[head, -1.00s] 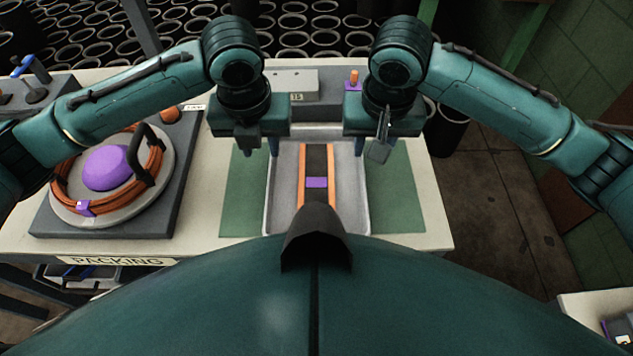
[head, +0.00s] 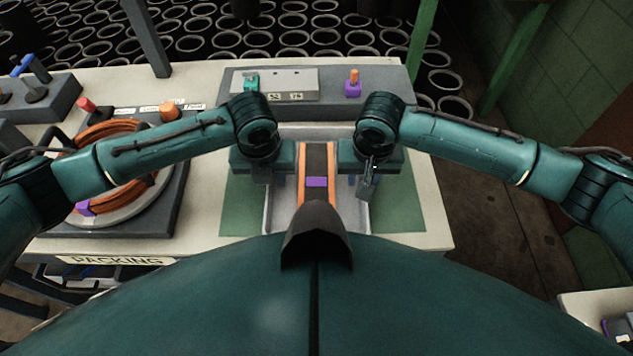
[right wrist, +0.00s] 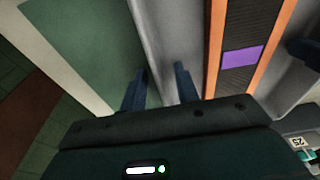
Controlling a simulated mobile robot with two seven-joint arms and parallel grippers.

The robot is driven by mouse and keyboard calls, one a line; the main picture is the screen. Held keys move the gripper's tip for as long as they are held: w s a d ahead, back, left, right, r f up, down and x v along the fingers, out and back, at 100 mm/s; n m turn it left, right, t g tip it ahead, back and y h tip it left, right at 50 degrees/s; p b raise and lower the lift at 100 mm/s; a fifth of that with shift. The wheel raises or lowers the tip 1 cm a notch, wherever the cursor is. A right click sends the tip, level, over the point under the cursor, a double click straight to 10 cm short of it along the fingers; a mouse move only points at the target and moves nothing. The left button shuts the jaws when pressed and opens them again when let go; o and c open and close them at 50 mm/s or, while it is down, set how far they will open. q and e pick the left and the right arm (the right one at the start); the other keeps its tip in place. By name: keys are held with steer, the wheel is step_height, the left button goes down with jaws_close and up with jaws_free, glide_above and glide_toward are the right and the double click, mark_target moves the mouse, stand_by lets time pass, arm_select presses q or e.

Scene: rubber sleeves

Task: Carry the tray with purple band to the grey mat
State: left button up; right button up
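The tray (head: 267,216) is pale grey and stands on a green mat (head: 239,205). A dark strip with orange edges (head: 302,185) and a purple band (head: 317,182) across it lies in the tray. My left gripper (head: 270,182) is at the tray's left wall, fingers down and apart. My right gripper (head: 362,184) is at the right wall. In the right wrist view its fingers (right wrist: 160,78) are open, seemingly one on each side of the tray wall (right wrist: 165,40); contact is unclear. My body hides the tray's near end. I cannot make out a grey mat.
At left a dark grey stand (head: 178,200) carries a round plate with an orange coil (head: 110,131), partly behind my left arm. A grey box with a purple-based orange knob (head: 353,84) stands behind the tray. The table's right edge is close by.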

arm_select(q)
steer(key=shift+c, duration=0.4)
arm_select(e)
steer(key=shift+c, duration=0.4)
arm_select(q)
jaws_close()
arm_select(e)
jaws_close()
arm_select(q)
steer(key=shift+r, duration=0.1)
